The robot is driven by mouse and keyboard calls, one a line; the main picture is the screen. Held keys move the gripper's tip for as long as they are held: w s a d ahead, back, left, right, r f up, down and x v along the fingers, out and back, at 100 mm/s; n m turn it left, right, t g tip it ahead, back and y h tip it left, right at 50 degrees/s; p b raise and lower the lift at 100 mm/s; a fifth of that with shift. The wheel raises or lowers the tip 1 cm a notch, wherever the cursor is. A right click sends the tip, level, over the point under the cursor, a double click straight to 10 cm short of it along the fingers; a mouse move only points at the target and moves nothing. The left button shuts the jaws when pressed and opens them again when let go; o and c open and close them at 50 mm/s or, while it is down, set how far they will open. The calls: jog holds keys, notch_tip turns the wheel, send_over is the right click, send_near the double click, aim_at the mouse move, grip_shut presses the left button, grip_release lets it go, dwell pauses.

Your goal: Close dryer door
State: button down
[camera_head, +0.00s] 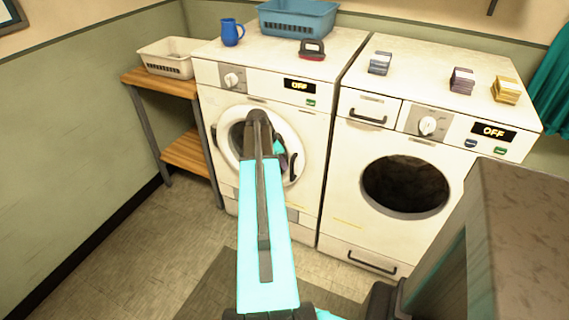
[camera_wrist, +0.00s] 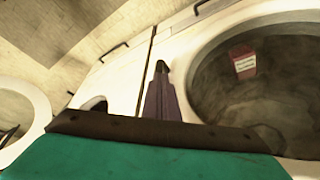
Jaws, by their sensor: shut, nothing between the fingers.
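The dryer (camera_head: 260,85) is most likely the white machine on the left, without a detergent drawer. Its round white-rimmed door (camera_head: 226,150) has a dark handle (camera_head: 296,167) on the right side. It looks shut or nearly so; my arm covers part of it, so I cannot tell if it is latched. My gripper (camera_head: 281,155) is shut and empty in front of the door's right half, close to the handle; contact is unclear. In the wrist view my dark shut fingers (camera_wrist: 162,90) point beside a large white-rimmed round front (camera_wrist: 215,40), with a red-and-white label (camera_wrist: 243,62) inside.
The right machine (camera_head: 338,200) stands beside it, with a dark round opening (camera_head: 405,185). A blue basket (camera_head: 298,20), blue mug (camera_head: 231,33) and dark-red iron-like item (camera_head: 312,50) sit on top of the left machine. A wooden shelf (camera_head: 185,152) stands left. Floor in front is clear.

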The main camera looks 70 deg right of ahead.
jog(key=w+a+r, duration=0.3)
jog(key=a+r, duration=0.2)
jog(key=r, duration=0.4)
jog(key=shift+w+a+r+b, duration=0.15)
jog(key=shift+w+a+b, duration=0.2)
dwell(0.4)
